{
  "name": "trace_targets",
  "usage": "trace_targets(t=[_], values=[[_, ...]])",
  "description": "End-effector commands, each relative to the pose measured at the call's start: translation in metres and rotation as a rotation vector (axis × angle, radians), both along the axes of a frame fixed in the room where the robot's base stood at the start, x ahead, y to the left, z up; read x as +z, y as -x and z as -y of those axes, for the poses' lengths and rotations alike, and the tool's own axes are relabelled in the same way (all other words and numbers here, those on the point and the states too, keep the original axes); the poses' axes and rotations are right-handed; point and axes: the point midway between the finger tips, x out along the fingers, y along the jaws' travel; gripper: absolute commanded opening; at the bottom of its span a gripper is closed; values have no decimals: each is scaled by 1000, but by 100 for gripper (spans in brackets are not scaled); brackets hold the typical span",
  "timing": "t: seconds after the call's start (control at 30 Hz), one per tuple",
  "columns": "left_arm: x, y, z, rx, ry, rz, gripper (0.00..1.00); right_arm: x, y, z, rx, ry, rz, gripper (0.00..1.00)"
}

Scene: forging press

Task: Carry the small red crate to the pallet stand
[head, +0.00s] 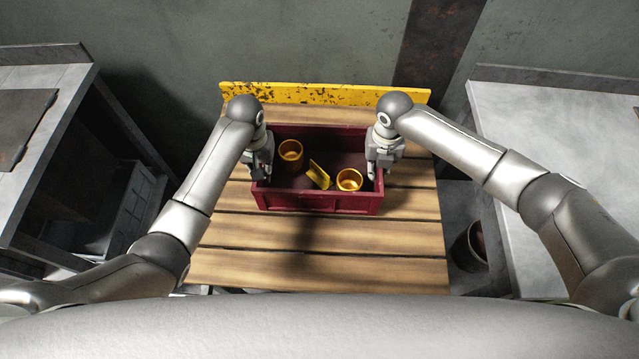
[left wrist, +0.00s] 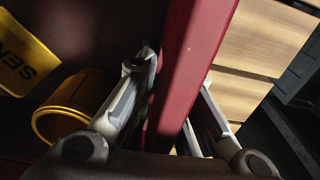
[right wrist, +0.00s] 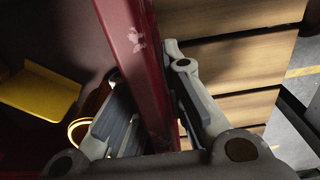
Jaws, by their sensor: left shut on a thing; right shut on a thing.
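The small red crate (head: 318,201) is over the slatted wooden top of the pallet stand (head: 320,268), towards its back. I cannot tell whether it rests on the slats or hangs just above them. Inside it are two yellow-rimmed cups (head: 291,151) and a yellow plate-like piece (head: 319,174). My left gripper (head: 261,172) is shut on the crate's left wall, which runs between its fingers in the left wrist view (left wrist: 185,75). My right gripper (head: 375,172) is shut on the right wall, also seen between the fingers in the right wrist view (right wrist: 140,70).
A worn yellow board (head: 325,94) stands along the stand's back edge. A grey table (head: 45,140) is at the left and another grey table (head: 560,130) at the right. A dark round bin (head: 470,248) is low on the right. The front slats are clear.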

Motion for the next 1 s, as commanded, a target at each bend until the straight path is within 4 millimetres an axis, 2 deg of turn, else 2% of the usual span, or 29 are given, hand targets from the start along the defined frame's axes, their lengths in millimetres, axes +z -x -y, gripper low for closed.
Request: trace_targets(t=[0.33, 0.37, 0.5, 0.83, 1.0], values=[[-15, -1, -1, 1, -1, 3, 0, -15, -1, 1, -1, 1, 2, 0], [-15, 0, -1, 1, -2, 0, 13, -15, 0, 1, -1, 2, 0, 13], [-14, 0, -1, 1, -1, -1, 31, -14, 0, 1, -1, 2, 0, 31], [-12, 0, 0, 0, 0, 0, 32, -14, 0, 0, 0, 0, 0, 32], [4, -1, 0, 0, 1, 3, 32, -13, 0, 0, 0, 0, 0, 32]])
